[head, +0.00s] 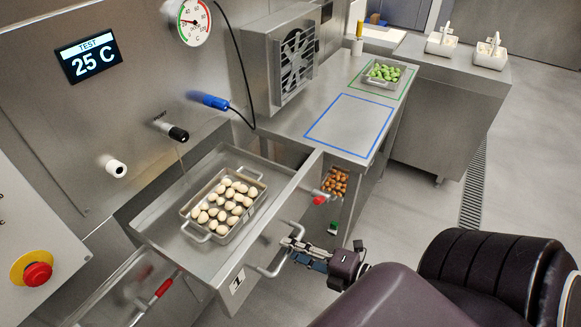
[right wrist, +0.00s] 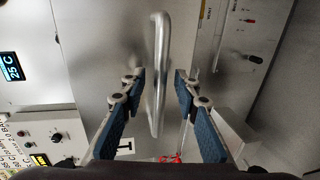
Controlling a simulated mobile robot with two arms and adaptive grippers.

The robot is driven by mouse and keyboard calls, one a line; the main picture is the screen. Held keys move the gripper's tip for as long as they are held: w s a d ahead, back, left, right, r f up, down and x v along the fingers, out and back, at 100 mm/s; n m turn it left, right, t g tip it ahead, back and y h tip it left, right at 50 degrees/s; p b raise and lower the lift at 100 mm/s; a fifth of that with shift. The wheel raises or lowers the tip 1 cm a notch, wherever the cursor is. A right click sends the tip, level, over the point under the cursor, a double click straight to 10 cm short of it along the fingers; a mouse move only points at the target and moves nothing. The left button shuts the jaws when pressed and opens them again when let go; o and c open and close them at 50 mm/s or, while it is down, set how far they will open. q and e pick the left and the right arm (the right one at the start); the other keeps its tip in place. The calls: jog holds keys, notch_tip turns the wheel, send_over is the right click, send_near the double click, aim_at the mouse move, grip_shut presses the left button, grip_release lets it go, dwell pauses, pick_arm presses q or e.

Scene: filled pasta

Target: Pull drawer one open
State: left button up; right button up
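Drawer one (head: 238,277), a steel drawer with a "1" label on its front, stands out from the machine in the head view. Its open top shows a metal tray (head: 206,237) of pale round filled pasta. Its bar handle (head: 275,264) is on the front, right of the label. My right gripper (head: 293,246) is at this handle. In the right wrist view the handle (right wrist: 158,75) lies between the two blue-padded fingers (right wrist: 158,88), with a visible gap on each side, so the gripper is open around it. My left gripper is not in view.
A red-tipped lever (head: 320,199) and a tray of orange pieces (head: 335,182) are right of the drawer. The counter with a blue outlined area (head: 350,122) holds a tray of green pieces (head: 384,75). A red emergency button (head: 37,273) is at left. Floor in front is clear.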

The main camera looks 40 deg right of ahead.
jog(key=v, duration=1.1)
jog(key=shift+s, duration=0.15)
